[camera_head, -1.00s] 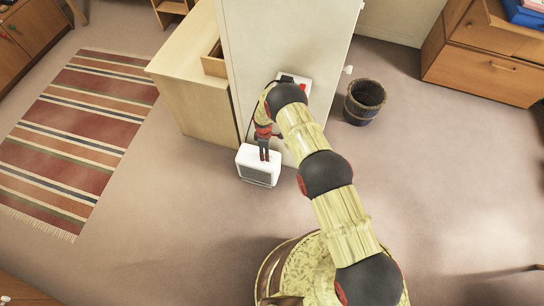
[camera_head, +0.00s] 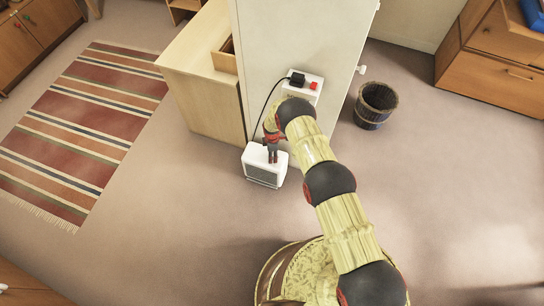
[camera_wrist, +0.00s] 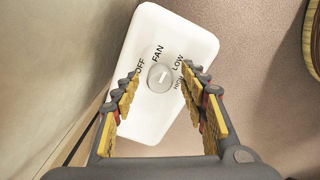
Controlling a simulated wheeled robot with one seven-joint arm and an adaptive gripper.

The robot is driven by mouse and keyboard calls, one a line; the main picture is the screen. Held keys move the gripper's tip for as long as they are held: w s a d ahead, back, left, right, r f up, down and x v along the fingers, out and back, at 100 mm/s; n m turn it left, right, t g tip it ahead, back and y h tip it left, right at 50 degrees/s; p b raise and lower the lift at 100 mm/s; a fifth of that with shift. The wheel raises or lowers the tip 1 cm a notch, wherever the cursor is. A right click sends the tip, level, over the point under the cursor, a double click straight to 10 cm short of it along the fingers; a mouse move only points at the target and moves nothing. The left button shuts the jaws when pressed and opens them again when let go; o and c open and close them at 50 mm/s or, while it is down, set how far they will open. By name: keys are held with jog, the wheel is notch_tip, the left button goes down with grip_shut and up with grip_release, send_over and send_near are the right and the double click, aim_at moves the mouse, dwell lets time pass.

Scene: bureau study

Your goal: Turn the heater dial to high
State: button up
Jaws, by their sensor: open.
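The heater (camera_head: 264,170) is a small white box with a dark front grille on the floor beside the partition. In the wrist view its white top (camera_wrist: 190,40) carries the labels OFF, FAN, LOW and HIGH around a round grey dial (camera_wrist: 154,84). A short pale mark on the dial slants toward the upper right, roughly toward LOW; its exact setting is hard to tell. My gripper (camera_head: 272,157) is above the heater top, pointing down. In the wrist view my gripper (camera_wrist: 161,76) is open, its fingers on either side of the dial with gaps showing; contact is not visible.
The partition (camera_head: 280,45) stands close behind the heater. A socket box (camera_head: 303,85) with a black plug and red switch is on it, with a cord running down toward the heater. A dark bucket (camera_head: 375,103) stands at right. Open floor lies in front.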

jog(key=shift+f, duration=0.25)
jog(key=shift+c, duration=0.5)
grip_shut()
